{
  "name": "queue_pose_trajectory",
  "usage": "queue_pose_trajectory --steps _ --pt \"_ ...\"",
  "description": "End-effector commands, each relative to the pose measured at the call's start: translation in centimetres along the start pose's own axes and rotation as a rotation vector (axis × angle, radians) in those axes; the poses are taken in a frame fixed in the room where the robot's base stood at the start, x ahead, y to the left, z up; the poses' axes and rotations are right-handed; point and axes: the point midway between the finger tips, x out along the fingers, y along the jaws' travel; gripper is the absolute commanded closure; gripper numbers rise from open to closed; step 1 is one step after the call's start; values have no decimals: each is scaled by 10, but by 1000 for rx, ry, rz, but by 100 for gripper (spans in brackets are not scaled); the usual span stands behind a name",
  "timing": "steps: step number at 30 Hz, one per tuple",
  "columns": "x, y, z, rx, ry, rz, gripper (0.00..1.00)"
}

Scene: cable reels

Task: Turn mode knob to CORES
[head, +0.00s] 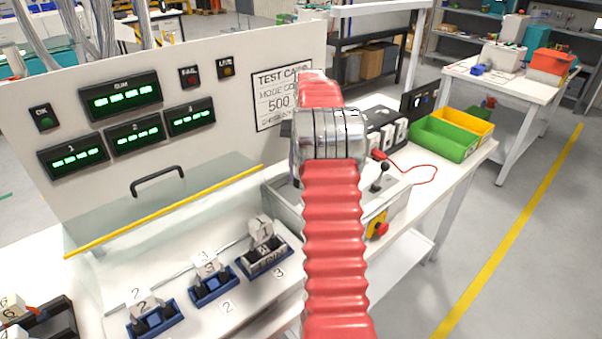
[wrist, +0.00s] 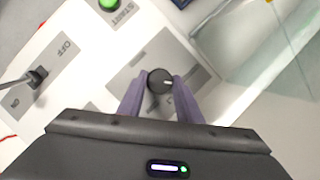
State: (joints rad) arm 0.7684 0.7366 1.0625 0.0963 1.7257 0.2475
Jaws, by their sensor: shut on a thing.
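The mode knob (wrist: 160,80) is a small black round knob on a grey label plate (wrist: 128,66) of the white control box in the wrist view. A white mark on it points to the right of that picture. The plate's lettering is covered or too small to read. My gripper (wrist: 160,88) has its two purple-grey fingers closed on the knob's sides. In the head view my red ribbed arm hides the gripper and the knob. The control box (head: 398,203) shows partly behind the arm.
The box also carries a green START button (wrist: 109,4) and an ON/OFF lever (wrist: 37,76). A red stop button (head: 380,229) is on its front. A clear guard with a yellow edge (head: 165,212) stands left.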

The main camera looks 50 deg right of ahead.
Motion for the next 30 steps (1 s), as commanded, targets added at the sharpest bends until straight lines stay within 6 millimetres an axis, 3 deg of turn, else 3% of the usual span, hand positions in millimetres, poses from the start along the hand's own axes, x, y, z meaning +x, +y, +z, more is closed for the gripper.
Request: queue_pose_trajectory --steps 15,30 --pt "-2 -4 -1 -329 11 135 91" --pt "-2 -4 -1 -372 11 152 91"
